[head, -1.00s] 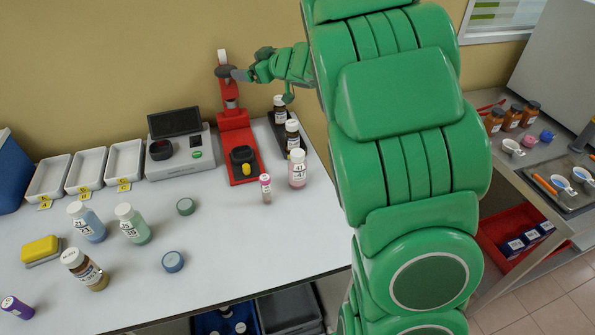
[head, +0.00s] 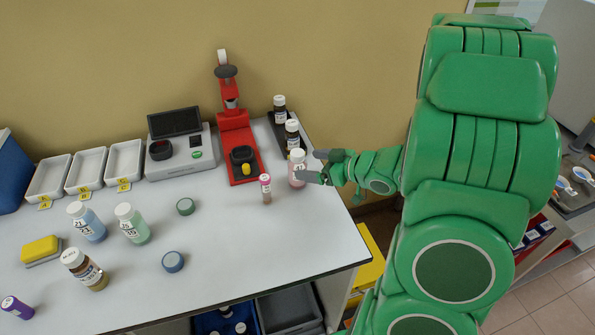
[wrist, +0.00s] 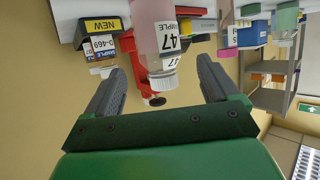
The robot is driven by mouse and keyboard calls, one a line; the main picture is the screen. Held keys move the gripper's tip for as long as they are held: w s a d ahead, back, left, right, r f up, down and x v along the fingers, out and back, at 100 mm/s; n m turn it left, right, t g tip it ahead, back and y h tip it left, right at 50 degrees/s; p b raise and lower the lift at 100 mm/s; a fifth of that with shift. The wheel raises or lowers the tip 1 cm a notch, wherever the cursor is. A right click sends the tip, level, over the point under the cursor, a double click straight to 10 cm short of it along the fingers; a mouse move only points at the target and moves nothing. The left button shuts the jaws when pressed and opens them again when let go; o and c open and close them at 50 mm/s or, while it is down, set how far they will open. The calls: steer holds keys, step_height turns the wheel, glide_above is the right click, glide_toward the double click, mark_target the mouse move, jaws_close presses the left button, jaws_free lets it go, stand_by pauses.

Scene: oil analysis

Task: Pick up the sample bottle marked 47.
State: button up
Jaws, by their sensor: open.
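The sample bottle marked 47 (head: 297,170) stands upright near the right edge of the white table, with a white cap and pinkish contents. In the wrist view, which is upside down, the bottle (wrist: 155,38) shows its "SAMPLE 47" label and its cap, lying ahead and roughly between my fingers. My gripper (head: 315,166) is at the bottle's right side, pointing left, with one finger on the far side and one on the near side. In the wrist view my gripper (wrist: 162,66) is open with nothing held.
A small pink-capped vial (head: 266,188) stands just left of the bottle. Dark bottles (head: 292,133) stand on a black tray behind it. A red stand (head: 237,140) is at back left. Blue (head: 88,222) and green (head: 133,224) bottles are further left. The table's front right is clear.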

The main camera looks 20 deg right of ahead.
mark_target(293, 164)
steer(key=shift+s+f, duration=0.25)
steer(key=shift+f, duration=0.1)
steer(key=shift+w+a+f, duration=0.1)
steer(key=shift+x, duration=3.7)
steer(key=shift+w, duration=0.1)
steer(key=c, duration=1.2)
